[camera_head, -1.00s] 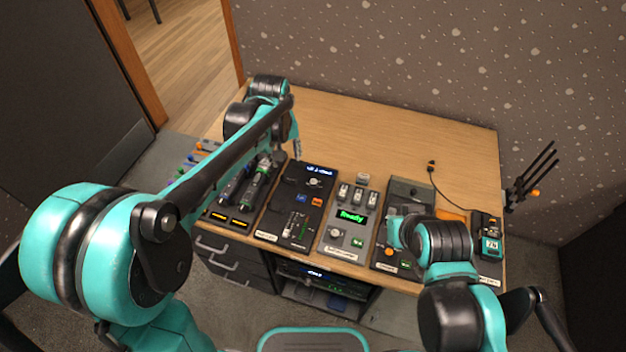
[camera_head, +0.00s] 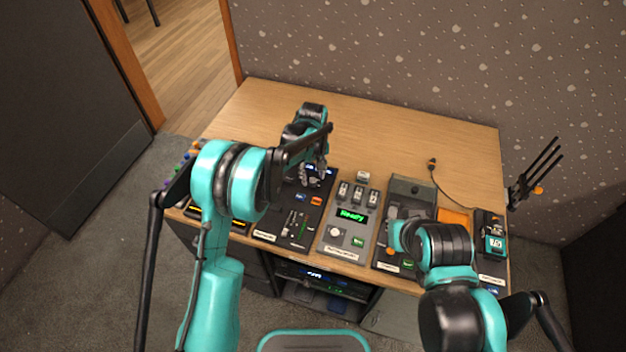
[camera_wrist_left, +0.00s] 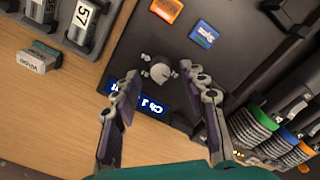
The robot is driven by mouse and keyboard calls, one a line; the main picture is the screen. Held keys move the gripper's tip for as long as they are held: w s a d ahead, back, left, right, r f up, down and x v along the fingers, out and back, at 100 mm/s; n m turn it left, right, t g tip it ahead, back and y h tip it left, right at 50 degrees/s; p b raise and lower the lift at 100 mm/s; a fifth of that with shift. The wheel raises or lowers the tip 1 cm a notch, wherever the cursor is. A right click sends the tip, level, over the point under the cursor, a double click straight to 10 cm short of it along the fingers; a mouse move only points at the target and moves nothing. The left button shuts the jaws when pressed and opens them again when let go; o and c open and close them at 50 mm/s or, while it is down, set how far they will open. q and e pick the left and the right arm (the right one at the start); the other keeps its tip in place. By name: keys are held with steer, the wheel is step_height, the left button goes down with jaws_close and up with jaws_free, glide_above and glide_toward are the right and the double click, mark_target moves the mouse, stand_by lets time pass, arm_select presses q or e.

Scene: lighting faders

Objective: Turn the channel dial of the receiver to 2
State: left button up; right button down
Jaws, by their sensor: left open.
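The receiver is a black panel (camera_head: 283,228) at the left of the desk. Its channel dial is a silver-grey knob (camera_wrist_left: 157,70) beside a lit blue display (camera_wrist_left: 147,103), which appears to read "Ch 1" at an angle. My left gripper (camera_head: 316,178) is over the far part of this panel. In the left wrist view its open fingers (camera_wrist_left: 163,74) lie on either side of the dial, with nothing held; contact cannot be told. In the head view the gripper hides the dial. My right gripper cannot be made out behind its own arm.
Blue (camera_wrist_left: 204,34) and orange (camera_wrist_left: 167,8) buttons sit near the dial. A grey panel with a green "Ready" display (camera_head: 351,215) stands to the right. Faders with coloured bands (camera_wrist_left: 262,121) lie on the other side. The back of the desk (camera_head: 390,125) is mostly clear.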

arm_select(q)
steer(key=shift+f, duration=0.75)
jaws_close()
steer(key=shift+m, duration=0.4)
steer(key=m, duration=0.4)
steer(key=shift+m, duration=0.4)
steer(key=m, duration=0.6)
